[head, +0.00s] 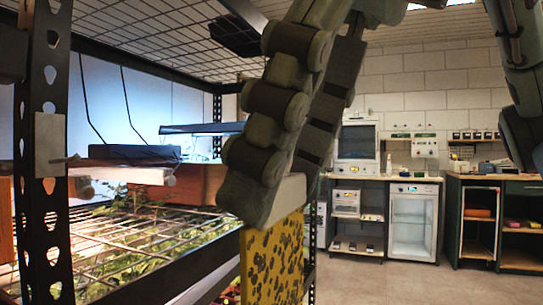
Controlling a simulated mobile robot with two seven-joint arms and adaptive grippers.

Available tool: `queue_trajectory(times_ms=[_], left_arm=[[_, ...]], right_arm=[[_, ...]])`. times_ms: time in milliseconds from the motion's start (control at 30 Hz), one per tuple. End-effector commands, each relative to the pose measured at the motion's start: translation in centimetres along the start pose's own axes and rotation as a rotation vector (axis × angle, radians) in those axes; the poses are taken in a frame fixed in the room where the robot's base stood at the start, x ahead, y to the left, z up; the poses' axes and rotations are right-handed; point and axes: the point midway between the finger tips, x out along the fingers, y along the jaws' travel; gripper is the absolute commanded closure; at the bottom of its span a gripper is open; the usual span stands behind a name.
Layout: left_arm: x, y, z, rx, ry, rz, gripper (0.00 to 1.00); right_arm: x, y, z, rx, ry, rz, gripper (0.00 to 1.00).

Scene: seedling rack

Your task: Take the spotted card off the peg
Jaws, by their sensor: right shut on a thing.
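The spotted card (272,262) is yellow with black spots and has a pale strip along its top. It hangs upright at the lower middle of the head view, its bottom cut off by the picture edge. My right gripper (280,185) comes down from above and is shut on the card's top strip, one finger on each side. A small peg (68,160) sticks out from a grey plate on the rack's front post at the left. Nothing hangs on this peg, and the card is well to its right, apart from it. My left gripper is out of view.
The dark perforated rack post (48,225) stands close at the left. Behind it, a wire shelf (130,240) holds seedlings under hanging lamps. A glass-door fridge (413,220) and benches stand at the back right. The floor (400,283) before them is clear.

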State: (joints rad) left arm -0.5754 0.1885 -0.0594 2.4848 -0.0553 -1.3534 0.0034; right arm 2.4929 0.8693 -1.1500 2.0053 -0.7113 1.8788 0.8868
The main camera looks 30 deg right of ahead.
Motion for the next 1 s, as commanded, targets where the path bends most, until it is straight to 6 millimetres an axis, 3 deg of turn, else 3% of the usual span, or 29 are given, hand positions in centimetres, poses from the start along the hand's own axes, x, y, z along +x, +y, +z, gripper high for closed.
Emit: queue_trajectory(times_ms=[1000], left_arm=[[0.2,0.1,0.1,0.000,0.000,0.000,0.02]], right_arm=[[-1.2,0.0,-3.0,-0.001,-0.001,-0.001,0.53]])
